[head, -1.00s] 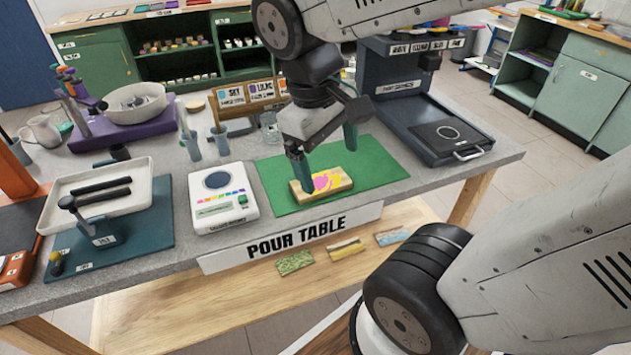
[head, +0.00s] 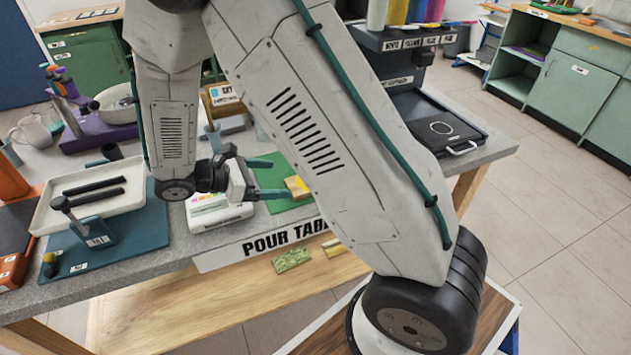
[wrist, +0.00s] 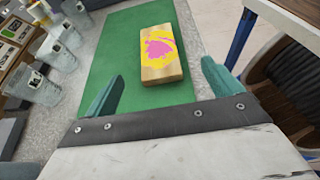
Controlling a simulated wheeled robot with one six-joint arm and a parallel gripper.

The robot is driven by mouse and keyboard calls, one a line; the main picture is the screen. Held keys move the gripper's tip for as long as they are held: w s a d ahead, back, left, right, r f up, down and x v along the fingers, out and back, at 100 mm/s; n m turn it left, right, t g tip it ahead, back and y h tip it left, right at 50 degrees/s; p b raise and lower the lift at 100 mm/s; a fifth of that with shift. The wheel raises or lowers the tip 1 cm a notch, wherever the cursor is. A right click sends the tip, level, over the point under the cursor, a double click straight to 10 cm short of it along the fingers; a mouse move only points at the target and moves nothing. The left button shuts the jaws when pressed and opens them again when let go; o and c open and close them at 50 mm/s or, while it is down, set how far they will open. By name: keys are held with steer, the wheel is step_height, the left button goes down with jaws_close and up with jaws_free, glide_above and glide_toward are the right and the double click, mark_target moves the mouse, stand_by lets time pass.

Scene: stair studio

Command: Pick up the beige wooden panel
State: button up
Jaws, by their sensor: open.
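The beige wooden panel (wrist: 163,67) lies flat on the green mat (wrist: 118,50) in the wrist view, with pink and yellow paint on its top. In the head view only its end (head: 297,187) shows past my arm. My gripper (wrist: 162,82) is open and empty, its two teal fingers spread wide. In the head view my gripper (head: 265,178) points sideways to the right, toward the panel.
A white scale (head: 210,212) stands left of the mat, partly hidden by my arm. Clear cups (wrist: 45,88) stand along the mat's left side in the wrist view. A dark tray (head: 440,125) lies at the table's right. Painted samples (head: 291,260) lie on the lower shelf.

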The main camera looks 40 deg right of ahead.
mark_target(294, 187)
steer(key=x, duration=0.7)
steer(key=shift+a, duration=0.1)
steer(key=x, duration=0.5)
steer(key=shift+w+f, duration=0.25)
steer(key=shift+f, duration=0.05)
steer(key=c, duration=1.1)
